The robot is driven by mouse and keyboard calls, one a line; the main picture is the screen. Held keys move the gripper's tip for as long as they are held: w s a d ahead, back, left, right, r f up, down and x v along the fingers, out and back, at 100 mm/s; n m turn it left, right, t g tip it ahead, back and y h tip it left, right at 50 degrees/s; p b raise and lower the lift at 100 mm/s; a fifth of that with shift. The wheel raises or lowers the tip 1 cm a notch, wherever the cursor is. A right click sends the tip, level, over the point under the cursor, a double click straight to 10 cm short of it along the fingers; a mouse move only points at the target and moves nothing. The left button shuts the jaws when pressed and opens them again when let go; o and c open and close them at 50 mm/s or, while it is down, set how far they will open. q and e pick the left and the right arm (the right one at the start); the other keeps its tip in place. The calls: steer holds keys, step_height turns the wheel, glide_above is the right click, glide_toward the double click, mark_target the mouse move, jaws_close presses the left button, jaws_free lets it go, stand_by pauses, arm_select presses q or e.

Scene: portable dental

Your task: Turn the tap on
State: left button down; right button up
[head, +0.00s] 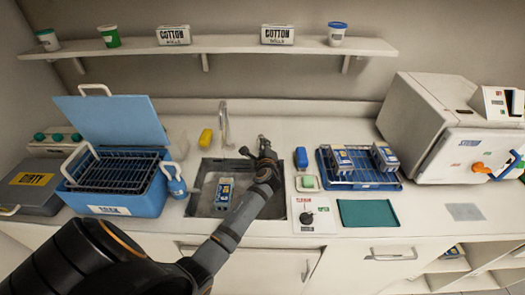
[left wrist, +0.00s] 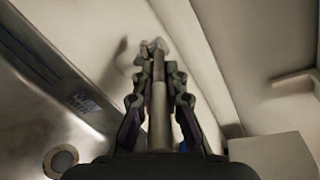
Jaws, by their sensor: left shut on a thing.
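The tap (head: 224,125) is a slim pale metal spout standing behind the sink (head: 193,207). No water stream shows from it. My left gripper (head: 259,150) is over the sink's back right corner, to the right of the spout. In the left wrist view my left gripper (left wrist: 158,88) is shut on a slim metal rod (left wrist: 159,125), which looks like the tap's lever. In the head view the fingers and arm hide this rod. The sink's round drain (left wrist: 60,160) shows at the lower left of the wrist view. My right gripper is not in view.
A blue bin (head: 115,200) stands at left.

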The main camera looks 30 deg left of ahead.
arm_select(q)
steer(key=n+y+b, duration=0.1)
steer(key=g+b, duration=0.1)
steer(key=w+d+n+g+y+b, duration=0.1)
steer(key=shift+f+n+y+b, duration=0.3)
steer(key=shift+w+r+n+g+y+b, duration=0.15)
steer(key=shift+n+g+y+b, duration=0.2)
steer(key=shift+g+b, duration=0.1)
steer(key=shift+w+r+n+g+y+b, duration=0.15)
steer(key=shift+n+g+y+b, duration=0.1)
steer(key=shift+n+g+b, duration=0.15)
steer(key=c, duration=1.4)
jaws_free()
step_height(320, 180, up, 10)
steer(key=shift+f, duration=0.1)
